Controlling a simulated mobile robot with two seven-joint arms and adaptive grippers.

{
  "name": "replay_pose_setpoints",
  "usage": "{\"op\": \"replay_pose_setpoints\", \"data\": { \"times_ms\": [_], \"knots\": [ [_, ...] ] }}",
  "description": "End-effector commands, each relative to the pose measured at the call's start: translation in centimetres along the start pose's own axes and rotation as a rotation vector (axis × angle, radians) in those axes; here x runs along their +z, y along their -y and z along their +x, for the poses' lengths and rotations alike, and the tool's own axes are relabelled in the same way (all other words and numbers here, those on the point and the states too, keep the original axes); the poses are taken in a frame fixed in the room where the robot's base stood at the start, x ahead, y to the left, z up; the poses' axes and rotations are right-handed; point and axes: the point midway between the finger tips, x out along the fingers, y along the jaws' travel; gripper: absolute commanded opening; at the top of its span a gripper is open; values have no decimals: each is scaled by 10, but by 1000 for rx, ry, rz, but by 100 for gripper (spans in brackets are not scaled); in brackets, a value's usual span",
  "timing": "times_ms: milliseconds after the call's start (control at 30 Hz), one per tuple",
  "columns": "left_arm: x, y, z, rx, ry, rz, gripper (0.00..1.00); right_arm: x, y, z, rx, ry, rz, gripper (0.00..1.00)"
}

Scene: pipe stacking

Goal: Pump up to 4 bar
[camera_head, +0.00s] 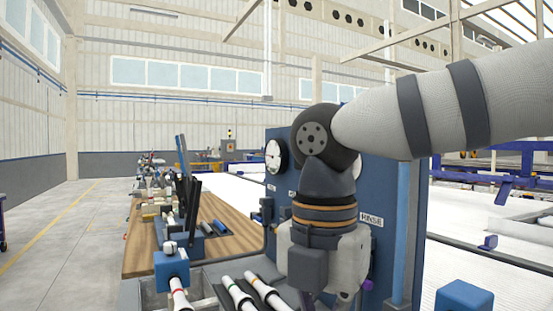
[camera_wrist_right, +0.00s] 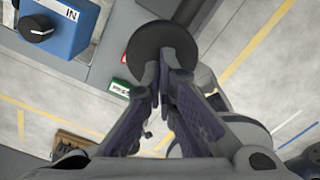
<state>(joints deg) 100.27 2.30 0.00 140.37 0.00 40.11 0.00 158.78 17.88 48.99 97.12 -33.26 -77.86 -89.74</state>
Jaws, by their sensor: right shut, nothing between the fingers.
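My right gripper (camera_wrist_right: 165,85) is shut and empty in the right wrist view. Its fingertips point at a black round disc (camera_wrist_right: 165,42) and overlap its edge in the picture; I cannot tell if they touch it. A blue box (camera_wrist_right: 62,28) marked IN, with a black knob, is at the upper left. In the head view my right wrist (camera_head: 322,250) hangs in front of a blue panel (camera_head: 407,230) marked RINSE and hides much of it; the fingers are not clear there. A white round gauge (camera_head: 274,156) sits on the panel's left; its reading is too small to tell. My left gripper is out of view.
A wooden bench (camera_head: 140,250) with tools runs back on the left. White pipes with coloured bands (camera_head: 235,293) lie at the front. A blue valve box (camera_head: 171,270) stands left of them. Green and red labels (camera_wrist_right: 120,87) sit beside the disc. The floor at left is clear.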

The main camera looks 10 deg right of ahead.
Motion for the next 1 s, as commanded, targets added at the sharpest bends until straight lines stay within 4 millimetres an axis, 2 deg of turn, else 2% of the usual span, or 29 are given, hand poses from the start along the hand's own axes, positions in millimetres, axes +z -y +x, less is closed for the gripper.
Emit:
{"op": "replay_pose_setpoints", "data": {
  "times_ms": [933,1000],
  "knots": [
    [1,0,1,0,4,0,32,5,4,88,-4,-2,-1,0],
    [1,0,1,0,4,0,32,5,3,87,0,-1,-1,0]
  ]
}}
